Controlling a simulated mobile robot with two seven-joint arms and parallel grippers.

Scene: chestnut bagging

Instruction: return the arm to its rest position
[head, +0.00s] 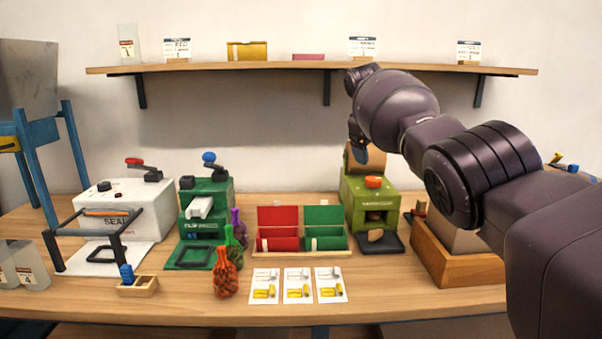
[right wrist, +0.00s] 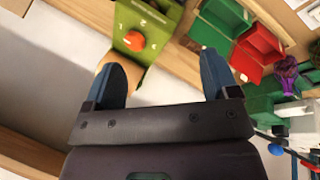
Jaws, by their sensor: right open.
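My right arm (head: 480,165) reaches in from the right, raised above the table. My right gripper (head: 357,150) hangs in front of the wall above the lime-green machine (head: 353,211) with an orange knob, partly hidden by my arm. In the right wrist view the gripper (right wrist: 163,75) has its two blue fingers wide apart with nothing held between them. The lime-green machine (right wrist: 150,30) lies beyond the fingertips, and a tan rounded part (right wrist: 140,75) of it shows past the left finger. My left gripper is not in view.
A wall shelf (head: 230,68) with cards and small boxes runs behind my arm. On the table stand a white sealer (head: 150,205), a dark green machine (head: 207,200), mesh bags (head: 226,280), a red-and-green tray (head: 300,254), cards (head: 298,293) and a wooden box (head: 465,265).

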